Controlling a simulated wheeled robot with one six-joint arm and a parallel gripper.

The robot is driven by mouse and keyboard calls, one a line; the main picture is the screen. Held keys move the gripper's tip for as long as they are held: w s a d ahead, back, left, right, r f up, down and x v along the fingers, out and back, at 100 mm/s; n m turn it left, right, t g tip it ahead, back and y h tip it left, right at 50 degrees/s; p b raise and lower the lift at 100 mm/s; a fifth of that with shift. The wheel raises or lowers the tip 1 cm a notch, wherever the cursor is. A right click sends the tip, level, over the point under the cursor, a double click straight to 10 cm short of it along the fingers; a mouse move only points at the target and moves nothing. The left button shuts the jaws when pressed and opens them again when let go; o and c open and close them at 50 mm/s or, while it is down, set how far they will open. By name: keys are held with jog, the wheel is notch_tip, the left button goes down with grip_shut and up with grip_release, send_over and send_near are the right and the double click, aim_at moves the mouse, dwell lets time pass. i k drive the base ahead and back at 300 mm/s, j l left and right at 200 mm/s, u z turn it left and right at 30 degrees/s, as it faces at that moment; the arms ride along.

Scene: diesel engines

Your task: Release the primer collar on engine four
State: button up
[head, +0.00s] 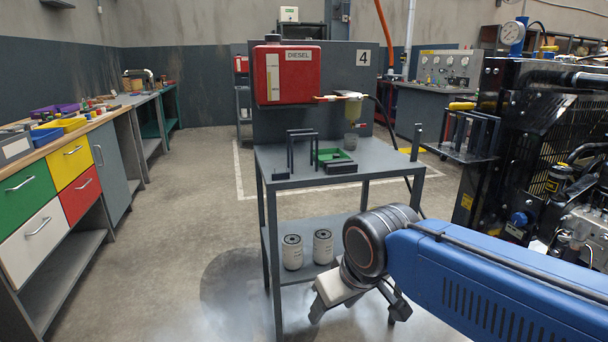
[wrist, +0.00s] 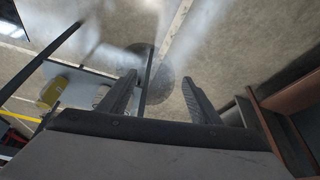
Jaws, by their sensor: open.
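A sign reading 4 (head: 363,57) is on the grey panel behind the metal stand. A dark engine (head: 560,150) fills the right edge of the head view. On its lower left side is a blue round knob (head: 519,219), which may be the primer; I cannot make out a collar on it. My gripper (head: 358,312) hangs low in front of the stand, left of the engine and apart from it. In the wrist view its two fingers (wrist: 159,78) are spread, with nothing held between them. My blue arm covers the lower part of the engine.
The stand (head: 400,172) holds black brackets and a green tray (head: 333,156); two white filters (head: 292,252) sit on its lower shelf. A red diesel tank (head: 287,75) is above. A drawer bench (head: 50,190) lines the left.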

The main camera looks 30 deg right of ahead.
aim_at(571, 238)
jog(key=z, duration=2.25)
